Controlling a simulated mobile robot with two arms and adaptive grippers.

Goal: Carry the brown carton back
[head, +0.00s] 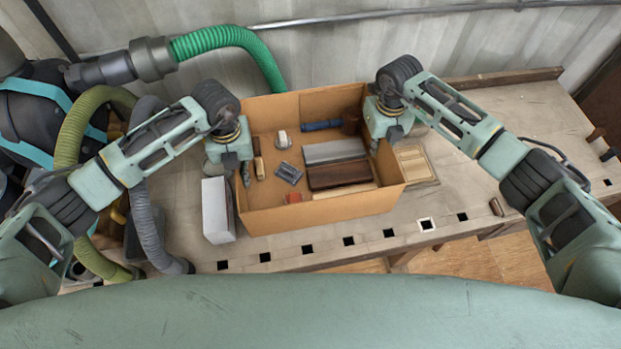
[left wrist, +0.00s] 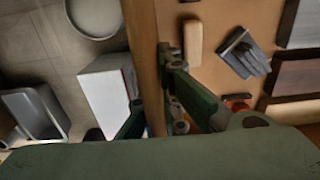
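The brown carton (head: 335,212) is an open-topped box above the middle of the workbench, upright and slightly turned. Several small things lie in it, among them a grey block (head: 334,151), a dark brown block (head: 339,174) and a dark grey piece (head: 289,172). My left gripper (head: 245,174) is at its left wall; in the left wrist view the wall (left wrist: 144,45) runs between the fingers, one inside and one outside, closed against it. My right gripper (head: 379,143) straddles the right wall and looks closed on it. Whether the carton's bottom touches the bench is unclear.
A white-grey box (head: 216,210) stands close to the carton's left side. A shallow wooden tray (head: 415,163) lies right of it. The bench (head: 510,130) is mostly clear at the right. Green and grey hoses (head: 235,38) crowd the left.

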